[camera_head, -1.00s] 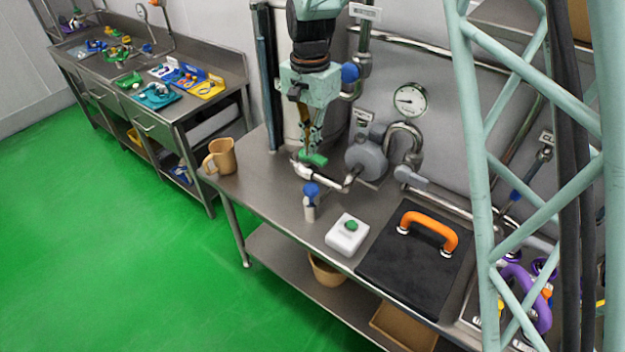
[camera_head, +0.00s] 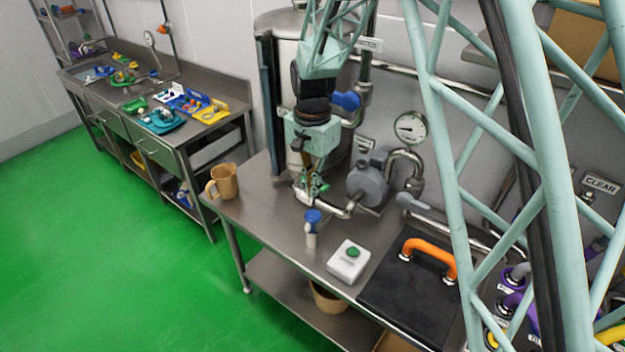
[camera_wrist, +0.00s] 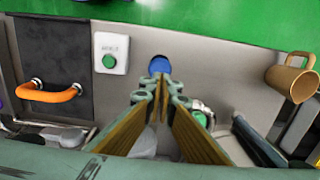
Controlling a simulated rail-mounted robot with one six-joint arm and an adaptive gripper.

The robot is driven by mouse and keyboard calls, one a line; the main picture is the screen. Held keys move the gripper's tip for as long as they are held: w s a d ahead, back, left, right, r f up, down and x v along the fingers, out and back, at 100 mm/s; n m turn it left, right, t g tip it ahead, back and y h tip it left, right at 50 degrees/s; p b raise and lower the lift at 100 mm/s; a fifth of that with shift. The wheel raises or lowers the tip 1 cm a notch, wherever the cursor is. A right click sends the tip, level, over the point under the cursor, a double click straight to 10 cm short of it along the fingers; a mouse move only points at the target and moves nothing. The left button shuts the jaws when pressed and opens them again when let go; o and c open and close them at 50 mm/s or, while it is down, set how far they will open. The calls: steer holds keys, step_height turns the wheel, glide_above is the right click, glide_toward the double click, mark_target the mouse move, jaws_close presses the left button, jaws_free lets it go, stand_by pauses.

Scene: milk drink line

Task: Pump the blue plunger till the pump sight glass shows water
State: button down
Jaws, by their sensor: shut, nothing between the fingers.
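The blue plunger (camera_head: 313,215) stands upright on the steel bench, with a pale metal body below its blue top. My gripper (camera_head: 317,194) is shut and empty, pointing down, just above and behind the plunger in the head view. In the wrist view the blue top (camera_wrist: 159,63) shows just beyond my closed fingertips (camera_wrist: 157,86). I cannot tell whether they touch it. The round grey pump (camera_head: 367,185) stands to the right, joined to bent steel pipes. I cannot make out its sight glass or any water in it.
A white box with a green button (camera_head: 348,262) and a black lid with an orange handle (camera_head: 429,252) lie to the right. A tan mug (camera_head: 226,182) stands at the bench's left end. A pipe runs close behind the plunger. A gauge (camera_head: 411,127) hangs on the wall.

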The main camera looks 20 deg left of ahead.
mark_target(313, 214)
steer(key=shift+f+p, duration=0.5)
steer(key=shift+f, duration=3.55)
steer(key=shift+f, duration=0.1)
steer(key=shift+f+b, duration=1.2)
steer(key=shift+f, duration=0.65)
steer(key=shift+r, duration=0.15)
step_height(313, 214, up, 14)
steer(key=shift+w+r, duration=0.1)
steer(key=shift+w, duration=0.05)
